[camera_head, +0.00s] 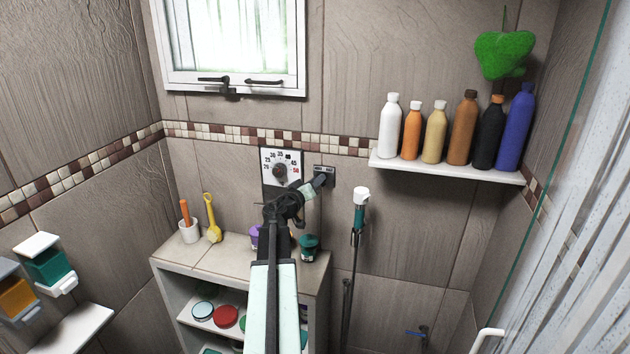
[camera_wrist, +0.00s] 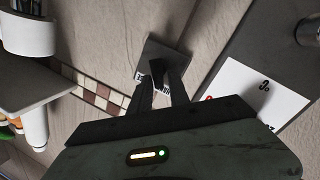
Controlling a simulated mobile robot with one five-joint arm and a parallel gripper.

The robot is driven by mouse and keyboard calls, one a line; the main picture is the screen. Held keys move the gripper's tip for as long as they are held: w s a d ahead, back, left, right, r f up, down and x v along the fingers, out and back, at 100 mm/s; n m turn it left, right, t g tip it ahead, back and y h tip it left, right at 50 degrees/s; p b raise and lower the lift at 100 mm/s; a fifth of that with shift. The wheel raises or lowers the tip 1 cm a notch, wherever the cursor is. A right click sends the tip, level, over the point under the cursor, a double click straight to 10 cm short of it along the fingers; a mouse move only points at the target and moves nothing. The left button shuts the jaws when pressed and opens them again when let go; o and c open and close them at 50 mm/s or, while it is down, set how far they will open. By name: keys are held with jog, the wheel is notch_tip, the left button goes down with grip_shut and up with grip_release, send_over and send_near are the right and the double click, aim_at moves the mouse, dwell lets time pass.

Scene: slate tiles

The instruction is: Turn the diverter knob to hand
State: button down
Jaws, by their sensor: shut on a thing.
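The diverter is a small dark plate (camera_head: 325,172) on the tiled wall, just right of a white temperature dial panel (camera_head: 281,167) with a round dark knob. In the wrist view the diverter plate (camera_wrist: 170,60) lies ahead of my fingers, with part of its lettering showing. My gripper (camera_head: 315,186) reaches up to the plate from below left. In the wrist view my gripper (camera_wrist: 162,88) is shut on the dark diverter knob (camera_wrist: 157,70), one finger on each side. The fingers hide most of the knob, and its exact angle cannot be told.
A hand shower (camera_head: 361,208) hangs to the right of the diverter. A wall shelf (camera_head: 450,169) with several bottles is further right. A shelf unit (camera_head: 205,262) with a cup, yellow brush and small jars stands below left. A glass panel edges the right.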

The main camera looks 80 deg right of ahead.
jog(key=shift+s+r, duration=0.15)
jog(key=shift+s, duration=0.2)
dwell(0.4)
jog(key=c, duration=1.4)
grip_release()
jog(key=shift+s+r, duration=0.1)
jog(key=shift+s, duration=0.1)
jog(key=shift+w+a, duration=0.1)
jog(key=shift+w, duration=0.1)
jog(key=v, duration=0.5)
jog(key=p+v, duration=0.1)
jog(key=v, duration=0.1)
jog(key=shift+w+a+r, duration=0.15)
jog(key=shift+a+r, duration=0.2)
